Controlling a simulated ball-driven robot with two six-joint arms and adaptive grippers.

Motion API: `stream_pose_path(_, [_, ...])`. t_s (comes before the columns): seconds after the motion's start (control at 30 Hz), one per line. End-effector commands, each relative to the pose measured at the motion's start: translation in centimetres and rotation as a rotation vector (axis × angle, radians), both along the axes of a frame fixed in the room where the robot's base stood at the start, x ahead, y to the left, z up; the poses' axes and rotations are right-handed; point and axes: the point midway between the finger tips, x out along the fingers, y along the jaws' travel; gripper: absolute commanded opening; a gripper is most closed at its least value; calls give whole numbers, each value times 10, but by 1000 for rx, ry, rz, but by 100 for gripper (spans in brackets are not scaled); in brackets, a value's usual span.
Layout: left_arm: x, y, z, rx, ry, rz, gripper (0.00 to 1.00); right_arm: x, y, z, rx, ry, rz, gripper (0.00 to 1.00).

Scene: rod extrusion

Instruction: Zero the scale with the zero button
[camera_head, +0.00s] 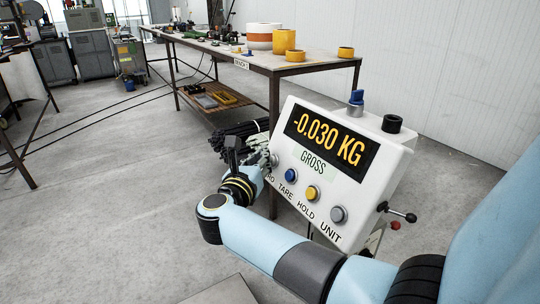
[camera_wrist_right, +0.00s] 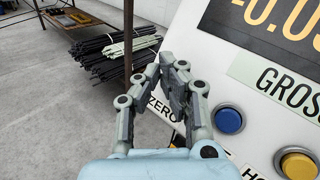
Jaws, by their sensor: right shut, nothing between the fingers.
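The scale's white indicator box (camera_head: 345,150) stands tilted at the right of the head view. Its display (camera_head: 331,139) reads -0.030 KG, with GROSS below it. The grey zero button (camera_head: 274,160) is at the left end of the button row, partly covered by my right gripper. My right gripper (camera_head: 265,150) is shut and empty, with its fingertips at or close to that button; I cannot tell whether they touch. In the wrist view the shut fingers (camera_wrist_right: 172,66) hide the button, and part of the ZERO label (camera_wrist_right: 160,107) shows. My left gripper is not in view.
Beside the zero button are the blue TARE button (camera_head: 291,175), the yellow HOLD button (camera_head: 312,193) and the grey UNIT button (camera_head: 338,214). A bundle of dark rods (camera_wrist_right: 112,50) lies behind the gripper. A workbench (camera_head: 260,60) with yellow rolls stands behind the box.

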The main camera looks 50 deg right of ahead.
Motion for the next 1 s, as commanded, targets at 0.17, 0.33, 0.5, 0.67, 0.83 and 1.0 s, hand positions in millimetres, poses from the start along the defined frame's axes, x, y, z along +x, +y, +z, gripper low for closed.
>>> stream_pose_path(0.17, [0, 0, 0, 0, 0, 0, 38, 0, 0, 0, 0, -1, 0, 0])
stream_pose_path(0.33, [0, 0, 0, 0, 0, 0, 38, 0, -1, 0, 0, -1, 0, 0])
stream_pose_path(0.5, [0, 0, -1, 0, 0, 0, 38, -1, -2, -1, 0, -1, 0, 0])
stream_pose_path(0.67, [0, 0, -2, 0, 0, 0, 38, -1, -4, -2, 0, -1, 0, 0])
stream_pose_path(0.83, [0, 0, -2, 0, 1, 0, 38, -2, -6, -3, 0, -1, 0, 0])
stream_pose_path(1.0, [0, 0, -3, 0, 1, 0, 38, -3, -7, -4, 0, -1, 0, 0])
